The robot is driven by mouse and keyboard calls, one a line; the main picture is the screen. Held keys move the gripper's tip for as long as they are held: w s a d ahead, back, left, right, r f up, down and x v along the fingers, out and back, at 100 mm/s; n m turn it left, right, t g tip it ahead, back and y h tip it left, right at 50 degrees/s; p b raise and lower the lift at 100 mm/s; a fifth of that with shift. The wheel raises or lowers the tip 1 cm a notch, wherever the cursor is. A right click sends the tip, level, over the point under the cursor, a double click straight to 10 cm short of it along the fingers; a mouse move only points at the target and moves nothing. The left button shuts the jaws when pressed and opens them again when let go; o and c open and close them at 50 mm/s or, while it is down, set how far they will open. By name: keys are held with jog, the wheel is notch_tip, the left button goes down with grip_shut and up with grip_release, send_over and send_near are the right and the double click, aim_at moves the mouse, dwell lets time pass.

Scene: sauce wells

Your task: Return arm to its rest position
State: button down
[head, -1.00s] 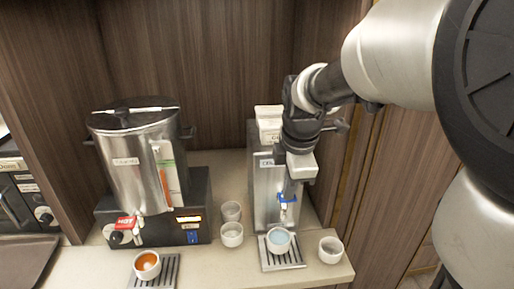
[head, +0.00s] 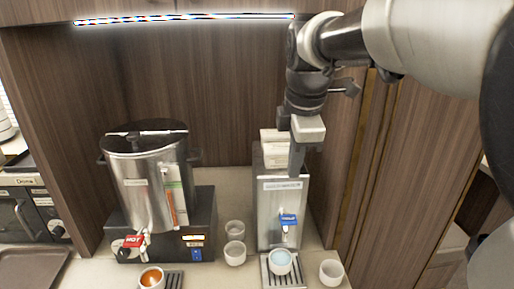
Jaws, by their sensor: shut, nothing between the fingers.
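My gripper (head: 296,174) points down in front of the upper part of the steel water dispenser (head: 267,215). It looks shut, with nothing held. It is above the blue tap lever (head: 288,219) and apart from it. A white cup with pale blue liquid (head: 281,262) stands on the drip tray (head: 269,280) under that tap. The gripper hides part of the dispenser's front and top.
A steel urn (head: 150,190) with a red tap tag stands on the left. A cup of orange liquid (head: 152,279) is below it. Empty cups (head: 235,253) (head: 331,272) stand on the counter. Wooden panels enclose the alcove; a lit strip (head: 185,18) runs above.

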dwell(0.3)
jog(key=s+d+f+m+t, duration=0.1)
jog(key=s+f+m, duration=0.1)
jog(key=s+m, duration=0.7)
jog(key=s+d+f+m+t, duration=0.1)
jog(key=s+f+m, duration=0.1)
jog(key=s+m, duration=0.7)
jog(key=shift+d+f+t, duration=0.15)
jog(key=shift+f+t, duration=0.15)
jog(key=shift+f, duration=0.1)
